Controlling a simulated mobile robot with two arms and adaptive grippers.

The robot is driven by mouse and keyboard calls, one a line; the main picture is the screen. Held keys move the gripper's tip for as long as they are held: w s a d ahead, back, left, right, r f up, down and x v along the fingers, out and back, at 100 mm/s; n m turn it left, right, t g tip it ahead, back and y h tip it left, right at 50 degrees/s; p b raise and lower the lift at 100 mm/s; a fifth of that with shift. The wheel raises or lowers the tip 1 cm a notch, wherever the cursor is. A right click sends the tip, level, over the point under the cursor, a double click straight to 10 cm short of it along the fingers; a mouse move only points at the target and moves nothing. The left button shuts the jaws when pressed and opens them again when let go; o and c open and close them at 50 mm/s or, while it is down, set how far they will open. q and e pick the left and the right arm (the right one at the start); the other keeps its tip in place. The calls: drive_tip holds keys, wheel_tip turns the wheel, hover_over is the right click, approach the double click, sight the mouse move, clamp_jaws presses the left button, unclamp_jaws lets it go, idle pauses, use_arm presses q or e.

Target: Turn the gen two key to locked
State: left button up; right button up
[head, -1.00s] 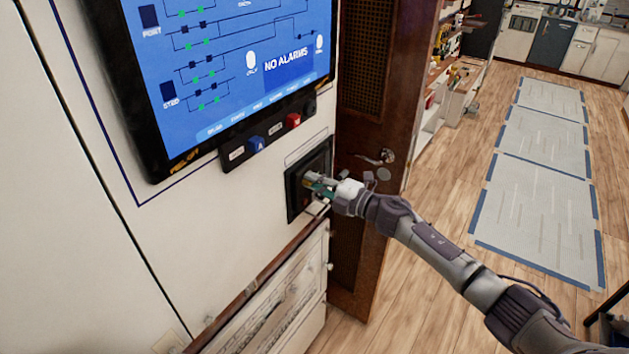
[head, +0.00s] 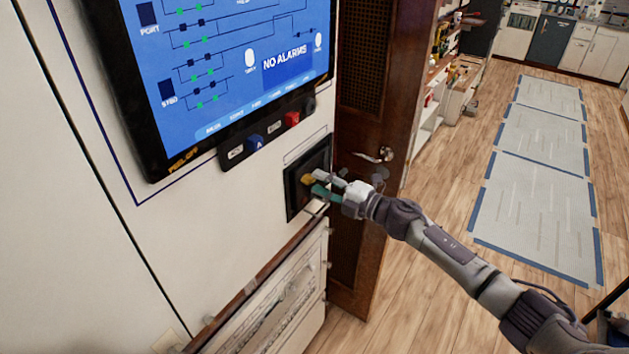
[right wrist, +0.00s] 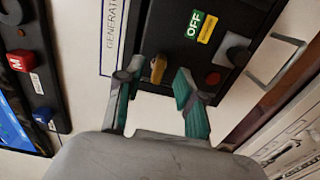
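In the right wrist view, the yellow key (right wrist: 158,68) shows in the gap between my right fingertips, apart from both. A green OFF label (right wrist: 194,24) is beside it on the panel. My right gripper (head: 324,187) is open in front of the panel; its teal-padded fingers also show in the right wrist view (right wrist: 155,76). I cannot read which generator the key belongs to. My left gripper is not in view.
A strip with a blue knob (head: 256,142) and a red knob (head: 292,119) runs under the screen (head: 215,90). A metal handle (right wrist: 275,62) sticks out near the panel. A brown door (head: 368,120) stands to the right.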

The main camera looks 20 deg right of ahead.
drive_tip(key=v, duration=0.9)
drive_tip(key=shift+s+d, duration=0.2)
drive_tip(key=shift+s, duration=0.05)
